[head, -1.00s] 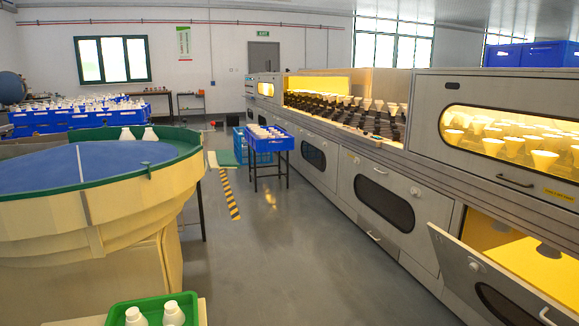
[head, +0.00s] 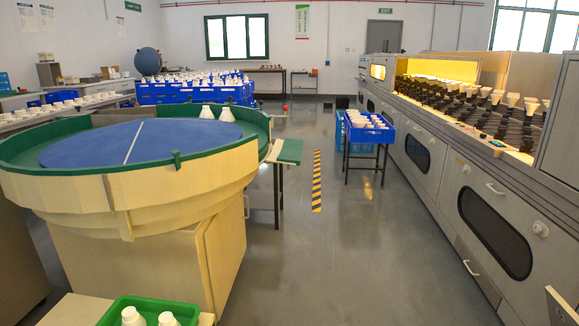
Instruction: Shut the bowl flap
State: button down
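The large cream feeder bowl (head: 120,190) stands at the left, with a blue disc (head: 135,142) inside and a green inner rim. A small flap-like piece with a green top (head: 287,151) juts outward from the bowl's right side, and I take it for the bowl flap. It looks open, held out roughly level and apart from the rim's curve. Its hinge is too small to make out. My gripper is not in view.
A green tray (head: 178,304) with white bulbs is at the lower front. A blue crate (head: 368,127) on a stand is beyond the bowl. A long grey machine (head: 490,215) lines the right. Free grey floor (head: 340,250) runs between, with a striped floor mark (head: 316,180).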

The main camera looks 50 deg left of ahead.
aim_at(288, 151)
jog(key=u, duration=0.65)
jog(key=i, duration=0.8)
jog(key=u, duration=1.2)
jog(key=i, duration=0.25)
jog(key=u, duration=0.15)
